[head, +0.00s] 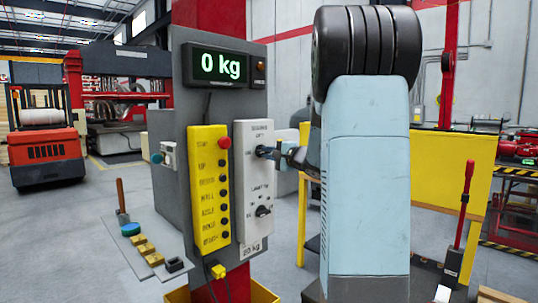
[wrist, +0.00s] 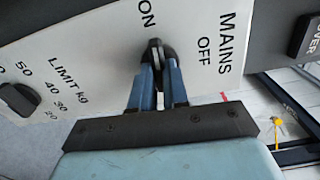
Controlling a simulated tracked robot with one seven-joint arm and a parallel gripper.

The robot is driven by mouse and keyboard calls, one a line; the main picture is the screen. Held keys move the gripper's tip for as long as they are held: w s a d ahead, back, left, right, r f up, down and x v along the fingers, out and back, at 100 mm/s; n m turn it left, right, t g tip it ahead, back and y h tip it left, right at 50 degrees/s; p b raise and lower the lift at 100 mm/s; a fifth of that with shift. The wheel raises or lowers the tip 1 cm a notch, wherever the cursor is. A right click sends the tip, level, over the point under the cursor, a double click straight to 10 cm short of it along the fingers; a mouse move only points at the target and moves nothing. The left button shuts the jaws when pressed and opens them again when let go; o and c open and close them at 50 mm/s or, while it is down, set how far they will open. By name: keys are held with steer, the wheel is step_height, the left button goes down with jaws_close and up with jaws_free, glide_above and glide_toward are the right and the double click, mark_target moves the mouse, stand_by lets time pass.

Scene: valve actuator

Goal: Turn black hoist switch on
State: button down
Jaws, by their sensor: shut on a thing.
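The black hoist switch (wrist: 155,46) sits on the white panel (head: 252,205) under the label MAINS, with ON to its left and OFF to its right in the wrist view. A pale mark on the switch points roughly up in that view, but its exact setting is hard to tell. My gripper (wrist: 158,68) has its two blue fingers closed around the switch. In the head view, my gripper (head: 274,153) reaches the panel's upper part from the right, and the switch is partly hidden behind the fingertips.
A black LIMIT kg knob (head: 263,211) sits lower on the panel. A yellow button strip (head: 209,185) with a red top button stands to the left. The display (head: 221,66) above reads 0 kg. A grey shelf with loose items (head: 146,249) is at lower left.

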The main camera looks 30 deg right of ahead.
steer(key=shift+a+f, duration=0.1)
steer(key=shift+f, duration=0.2)
steer(key=c, duration=1.1)
jaws_free()
steer(key=shift+r, duration=0.15)
steer(key=v, duration=1.3)
steer(key=shift+s+d, duration=0.25)
steer(key=shift+s, duration=0.1)
steer(key=s+a+f+n+g+y, duration=0.2)
steer(key=s+a+n+g, duration=0.25)
steer(key=a, duration=0.55)
steer(key=s+a+f+n+g+y, duration=0.1)
steer(key=s+a+f+n+g, duration=0.3)
steer(key=a, duration=0.7)
steer(key=s+f+n+g+h, duration=0.1)
steer(key=s+n+h, duration=0.1)
steer(key=s, duration=0.3)
steer(key=s+a+f+n+g+h, duration=0.1)
steer(key=s+n+h, duration=0.1)
steer(key=s, duration=0.3)
steer(key=s+a+f+n+g+h, duration=0.1)
steer(key=s+n+h, duration=0.1)
steer(key=s+h, duration=0.2)
steer(key=shift+s+a+f+n, duration=0.15)
steer(key=shift+s+n, duration=0.2)
steer(key=shift+s, duration=0.7)
